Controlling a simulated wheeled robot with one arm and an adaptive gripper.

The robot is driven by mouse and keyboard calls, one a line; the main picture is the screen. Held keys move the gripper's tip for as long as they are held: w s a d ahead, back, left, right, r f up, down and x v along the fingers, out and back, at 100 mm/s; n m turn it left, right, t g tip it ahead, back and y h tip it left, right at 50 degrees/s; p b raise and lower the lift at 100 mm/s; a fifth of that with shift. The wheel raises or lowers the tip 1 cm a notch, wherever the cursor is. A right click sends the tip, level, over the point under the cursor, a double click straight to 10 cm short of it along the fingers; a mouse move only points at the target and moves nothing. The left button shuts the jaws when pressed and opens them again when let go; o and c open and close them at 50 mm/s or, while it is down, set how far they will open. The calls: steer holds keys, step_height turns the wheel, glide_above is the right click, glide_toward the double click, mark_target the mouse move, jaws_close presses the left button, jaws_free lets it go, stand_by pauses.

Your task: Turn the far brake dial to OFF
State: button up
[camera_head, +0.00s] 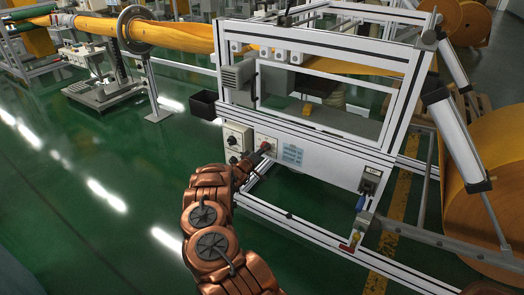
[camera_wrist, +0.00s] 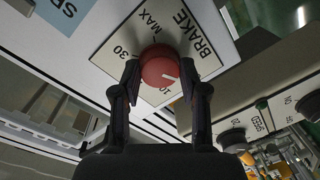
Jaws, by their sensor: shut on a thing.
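I see no OFF mark; part of the plate is hidden by the dial and fingers. My gripper (camera_wrist: 160,92) has one black finger on each side of the dial and is shut on it. In the head view my gripper (camera_head: 257,156) reaches the front panel (camera_head: 320,172) of the white-framed machine, with the red dial (camera_head: 265,146) at its tip.
Left of the dial, a pale control box (camera_head: 237,135) carries black knobs; one black knob (camera_wrist: 232,138) shows at the wrist view's lower right. A black bin (camera_head: 203,105) juts out at the machine's left. Green floor (camera_head: 110,200) is open to the left.

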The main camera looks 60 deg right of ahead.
steer(key=shift+s+n, duration=0.1)
steer(key=shift+n, duration=0.4)
steer(key=o, duration=1.2)
steer(key=shift+c, duration=0.2)
steer(key=shift+a, duration=0.15)
steer(key=a, duration=1.1)
steer(key=shift+s+a+r, duration=0.3)
steer(key=shift+s+a, duration=0.05)
